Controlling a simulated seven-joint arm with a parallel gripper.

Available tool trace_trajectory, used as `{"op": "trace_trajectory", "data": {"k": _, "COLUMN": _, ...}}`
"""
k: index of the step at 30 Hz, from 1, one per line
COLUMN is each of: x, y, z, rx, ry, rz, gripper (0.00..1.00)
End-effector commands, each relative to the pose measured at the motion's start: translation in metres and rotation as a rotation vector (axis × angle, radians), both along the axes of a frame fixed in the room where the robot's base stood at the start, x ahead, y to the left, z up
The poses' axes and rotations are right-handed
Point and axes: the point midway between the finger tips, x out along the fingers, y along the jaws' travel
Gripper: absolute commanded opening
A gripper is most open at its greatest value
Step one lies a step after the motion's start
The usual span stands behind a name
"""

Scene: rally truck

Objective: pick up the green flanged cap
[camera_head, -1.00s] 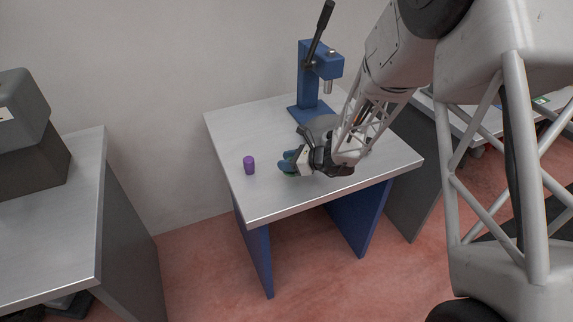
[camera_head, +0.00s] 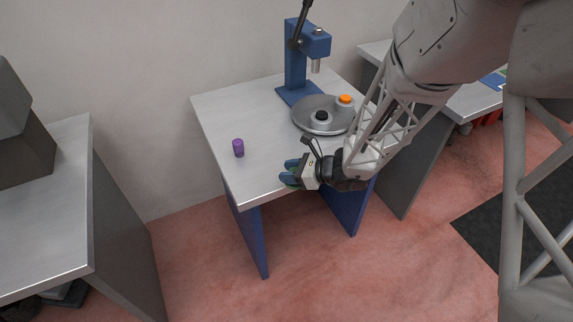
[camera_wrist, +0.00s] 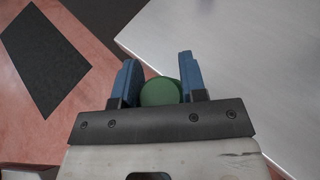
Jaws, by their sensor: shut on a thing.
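The green flanged cap (camera_wrist: 160,92) sits between the two blue fingers of my gripper (camera_wrist: 158,80) in the wrist view. Its rounded green top shows; its lower part is hidden by the gripper body. In the head view my gripper (camera_head: 290,173) is at the front edge of the metal-topped table (camera_head: 265,187), fingers pointing left. The cap is mostly hidden there, with only a little green visible at the fingers. My gripper is shut on the cap.
A purple cylinder (camera_head: 238,148) stands on the table's left part. A round grey plate (camera_head: 303,121) carries a black-topped piece (camera_head: 321,118) and an orange-topped piece (camera_head: 345,100). A blue press (camera_head: 296,60) stands behind it. Another table (camera_head: 60,205) is at the left.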

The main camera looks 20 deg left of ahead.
Motion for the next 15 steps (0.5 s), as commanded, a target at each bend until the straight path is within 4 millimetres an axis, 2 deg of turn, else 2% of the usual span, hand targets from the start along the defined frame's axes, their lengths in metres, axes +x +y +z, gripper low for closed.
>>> {"op": "trace_trajectory", "data": {"k": 15, "x": -0.0063, "y": -0.0044, "z": 0.0011, "rx": 0.001, "ry": 0.000, "rz": 0.000, "gripper": 0.10}}
